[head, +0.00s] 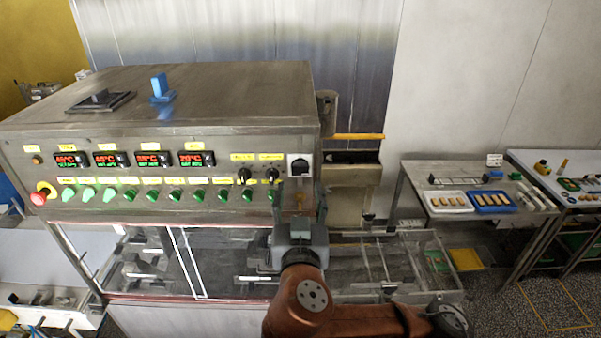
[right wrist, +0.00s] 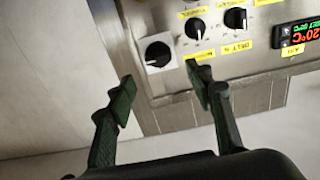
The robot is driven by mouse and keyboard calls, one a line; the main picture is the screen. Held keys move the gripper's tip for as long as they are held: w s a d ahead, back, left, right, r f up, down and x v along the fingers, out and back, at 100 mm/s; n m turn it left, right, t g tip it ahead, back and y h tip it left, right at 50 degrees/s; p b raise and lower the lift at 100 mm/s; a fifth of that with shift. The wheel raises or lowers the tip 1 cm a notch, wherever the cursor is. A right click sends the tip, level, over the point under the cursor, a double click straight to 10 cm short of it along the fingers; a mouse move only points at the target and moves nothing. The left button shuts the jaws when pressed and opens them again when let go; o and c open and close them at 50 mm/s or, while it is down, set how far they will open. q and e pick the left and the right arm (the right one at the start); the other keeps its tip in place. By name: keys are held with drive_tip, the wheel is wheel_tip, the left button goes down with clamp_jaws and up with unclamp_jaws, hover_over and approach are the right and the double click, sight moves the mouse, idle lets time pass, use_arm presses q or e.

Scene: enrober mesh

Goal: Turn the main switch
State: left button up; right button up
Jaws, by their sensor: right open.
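The main switch is a black rotary knob on a pale square plate (head: 300,167) at the right end of the machine's control panel. In the right wrist view the knob (right wrist: 158,54) shows upper left of centre, with a white pointer mark. My right gripper (head: 299,200) is just below the switch in the head view. In the right wrist view its two dark fingers (right wrist: 160,95) are spread apart and empty, with the knob beyond their tips and not touched. My left gripper is not in view.
Two smaller black knobs (head: 257,176) sit left of the switch. The panel (head: 130,170) also carries red displays, green buttons and a red emergency stop (head: 39,198). Tables with trays (head: 447,202) stand at the right. A blue object (head: 160,86) stands on the machine top.

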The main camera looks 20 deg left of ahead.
sight(300, 173)
drive_tip(key=p+x, duration=0.2)
drive_tip(key=x, duration=0.4)
drive_tip(key=shift+w+d+r+p, duration=0.1)
drive_tip(key=shift+p, duration=0.3)
drive_tip(key=shift+w+a, duration=0.2)
drive_tip(key=shift+w, duration=0.4)
drive_tip(key=shift+c, duration=0.5)
